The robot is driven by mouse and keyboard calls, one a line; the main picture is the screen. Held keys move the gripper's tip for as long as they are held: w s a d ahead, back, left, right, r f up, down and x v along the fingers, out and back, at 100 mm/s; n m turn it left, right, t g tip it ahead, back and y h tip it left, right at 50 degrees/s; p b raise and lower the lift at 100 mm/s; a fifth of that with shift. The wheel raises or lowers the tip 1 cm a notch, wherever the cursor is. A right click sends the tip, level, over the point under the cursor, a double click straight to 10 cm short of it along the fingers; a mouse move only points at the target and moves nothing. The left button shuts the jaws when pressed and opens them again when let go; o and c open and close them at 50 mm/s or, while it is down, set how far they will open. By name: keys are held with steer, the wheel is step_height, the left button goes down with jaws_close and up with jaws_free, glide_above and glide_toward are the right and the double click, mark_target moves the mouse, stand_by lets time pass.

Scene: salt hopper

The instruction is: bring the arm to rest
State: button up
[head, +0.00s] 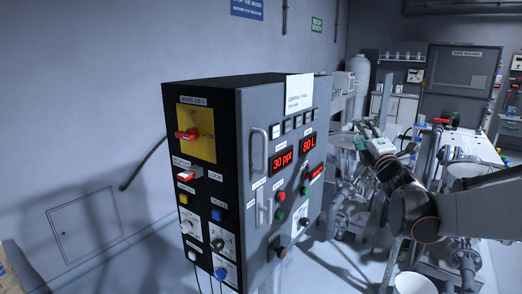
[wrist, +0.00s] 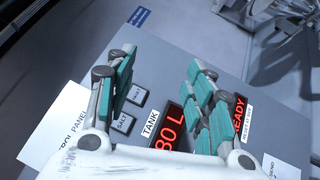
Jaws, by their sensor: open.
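My arm (head: 440,212) reaches in from the right edge of the head view and bends up at its elbow. My gripper (head: 372,140) is to the right of the control cabinet's front face. In the wrist view my gripper (wrist: 158,72) has its two teal-padded fingers spread apart, with nothing held between them. The control panel (wrist: 215,68) lies beyond the fingers. Its red tank display (wrist: 170,128) reads 80 L and shows between them. The right finger partly hides the red READY display (wrist: 239,112). I cannot tell the exact gap to the panel.
The control cabinet (head: 205,100) carries a red-handled switch on a yellow plate (head: 195,145), knobs, buttons and grab handles. Pipework and vessels (head: 350,165) stand behind my arm. A white bucket (head: 415,284) is on the floor below it. Open floor (head: 315,270) shows between.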

steer(key=s+a+f+m+g, duration=0.4)
steer(key=s+f+m, duration=0.2)
steer(key=s, duration=0.7)
steer(key=s+a+f+m+g+b, duration=0.1)
steer(key=s+a+f+m+g, duration=0.3)
steer(key=s, duration=1)
steer(key=s+a+f+m+g, duration=0.4)
steer(key=s+f+m, duration=0.6)
steer(key=s+f, duration=0.3)
steer(key=shift+s+f+g+h+b, duration=0.2)
steer(key=shift+s+g+h+b, duration=0.1)
steer(key=shift+s+g, duration=0.4)
